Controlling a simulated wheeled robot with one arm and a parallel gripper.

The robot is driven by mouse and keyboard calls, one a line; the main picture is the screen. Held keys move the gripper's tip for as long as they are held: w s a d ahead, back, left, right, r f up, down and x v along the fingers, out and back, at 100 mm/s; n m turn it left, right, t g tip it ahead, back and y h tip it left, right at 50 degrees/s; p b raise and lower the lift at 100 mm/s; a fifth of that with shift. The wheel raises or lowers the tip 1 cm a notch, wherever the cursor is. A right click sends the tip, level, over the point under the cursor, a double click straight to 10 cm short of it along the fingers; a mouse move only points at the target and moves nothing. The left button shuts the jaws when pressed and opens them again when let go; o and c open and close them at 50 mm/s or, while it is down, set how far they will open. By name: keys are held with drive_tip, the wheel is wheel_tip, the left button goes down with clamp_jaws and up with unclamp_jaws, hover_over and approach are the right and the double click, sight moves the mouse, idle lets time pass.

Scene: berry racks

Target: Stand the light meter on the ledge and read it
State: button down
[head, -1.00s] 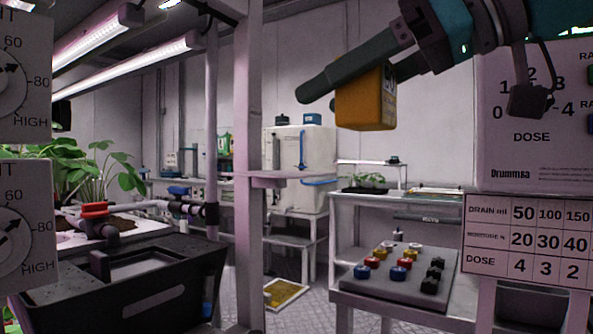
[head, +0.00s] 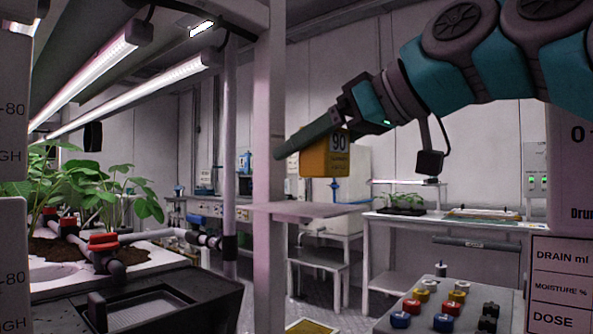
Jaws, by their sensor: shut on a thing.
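The light meter (head: 325,158) is a yellow-orange box with a dark display panel that reads 90, with smaller print below it. My gripper (head: 297,149) is shut on it, with a long dark finger across its top and left side. The other finger is mostly hidden. The meter is upright and hangs in the air. The ledge (head: 305,211) is a thin, pale, bare plate fixed to the upright post (head: 270,120). In the head view the meter is just above the ledge, with a gap between them; the depth between them is hard to tell.
Lit tube lamps (head: 95,70) run overhead at left above leafy plants (head: 110,200) and pipes with red valves. A black tank (head: 165,300) stands lower left. A board of coloured knobs (head: 470,295) and a table sign (head: 565,285) are at lower right.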

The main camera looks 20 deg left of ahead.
sight(296, 205)
drive_tip(key=shift+w+a+f, duration=0.1)
drive_tip(key=shift+w+a, duration=0.35)
drive_tip(key=shift+a, duration=0.15)
drive_tip(key=shift+w+a, duration=0.4)
drive_tip(key=shift+a, duration=0.2)
drive_tip(key=shift+a+f, duration=0.1)
drive_tip(key=shift+f, duration=1.65)
drive_tip(key=shift+f+b, duration=0.15)
drive_tip(key=shift+b, duration=0.2)
unclamp_jaws()
